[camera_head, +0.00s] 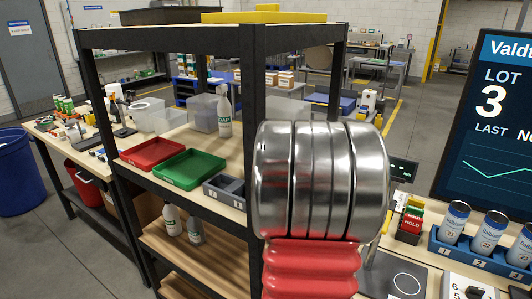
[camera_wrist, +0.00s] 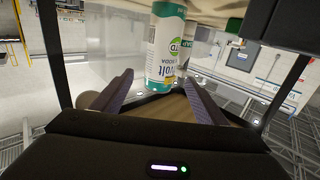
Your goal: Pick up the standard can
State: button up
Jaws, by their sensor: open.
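A can (camera_wrist: 165,45) with a white, teal and green label reading "volt" and "soda" shows at the top middle of the wrist view. My gripper (camera_wrist: 159,79) is open, its two dark fingers spread on either side of the can's lower end in the picture. A gap shows at the left finger; the right finger is closer to the can. I cannot tell whether the can is between the fingertips or just beyond them. In the head view, my own arm hides the gripper and this can. Several blue-and-silver numbered cans (camera_head: 488,232) stand in a blue rack (camera_head: 470,256) at the right.
A dark-framed shelf (camera_head: 250,75) fills the middle, holding a red tray (camera_head: 152,153), a green tray (camera_head: 188,168), a grey bin (camera_head: 224,188) and a spray bottle (camera_head: 224,112). A red HOLD block (camera_head: 411,222) and a large screen (camera_head: 490,110) are at the right.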

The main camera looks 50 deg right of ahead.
jog(key=shift+x, duration=1.15)
jog(key=x, duration=0.5)
jog(key=shift+w+f, duration=0.1)
jog(key=shift+f, duration=0.1)
jog(key=shift+c, duration=0.7)
jog(key=c, duration=1)
notch_tip(320, 180, up, 28)
